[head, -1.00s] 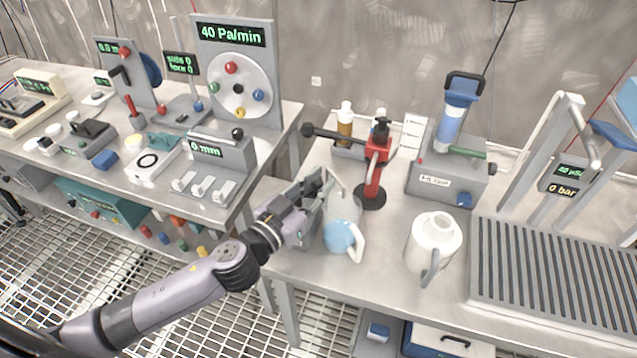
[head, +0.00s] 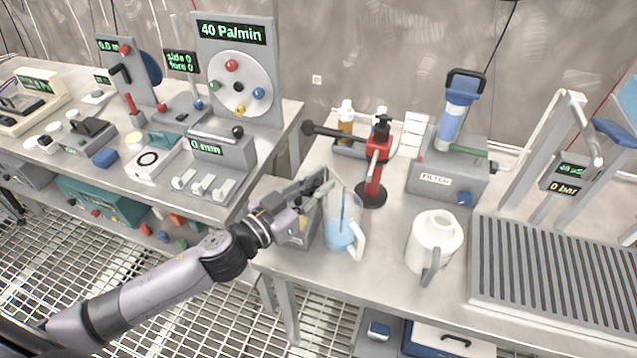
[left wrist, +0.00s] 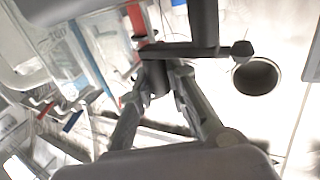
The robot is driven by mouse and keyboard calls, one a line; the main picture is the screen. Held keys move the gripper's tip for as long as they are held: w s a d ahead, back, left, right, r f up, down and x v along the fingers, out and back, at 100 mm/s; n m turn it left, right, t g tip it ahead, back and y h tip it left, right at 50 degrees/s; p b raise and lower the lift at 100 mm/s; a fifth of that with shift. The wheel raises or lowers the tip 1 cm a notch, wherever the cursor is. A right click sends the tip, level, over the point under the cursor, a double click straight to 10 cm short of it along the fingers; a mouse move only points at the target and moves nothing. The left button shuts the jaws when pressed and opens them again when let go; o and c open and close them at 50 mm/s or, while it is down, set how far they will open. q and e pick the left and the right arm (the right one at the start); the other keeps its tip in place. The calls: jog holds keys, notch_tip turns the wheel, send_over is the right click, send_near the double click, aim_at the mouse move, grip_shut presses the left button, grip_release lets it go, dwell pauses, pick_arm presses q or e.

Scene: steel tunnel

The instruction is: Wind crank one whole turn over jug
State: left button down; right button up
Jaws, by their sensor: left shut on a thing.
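The clear jug (head: 343,232) with pale blue liquid stands on the right bench, its handle to the right. A thin dark blue vertical streak shows inside it. My left gripper (head: 318,187) is just left of the jug's rim, over a grey box (head: 300,235). In the left wrist view, my left gripper (left wrist: 158,78) is shut on the dark crank (left wrist: 195,50), whose bar runs across above the fingertips to a knob at the right. In the head view the crank is mostly hidden by the gripper. My right gripper is out of view.
A red post with a black lever (head: 374,180) stands close behind the jug. A white pitcher (head: 433,242) is to the right, a filter unit (head: 448,178) behind it. A slatted grey tray (head: 560,275) fills the bench's right. The left bench (head: 245,185) holds several instruments.

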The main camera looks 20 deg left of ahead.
pick_arm(q)
jog(key=c, duration=1.5)
grip_release()
jog(key=shift+c, duration=0.2)
jog(key=v, duration=1.2)
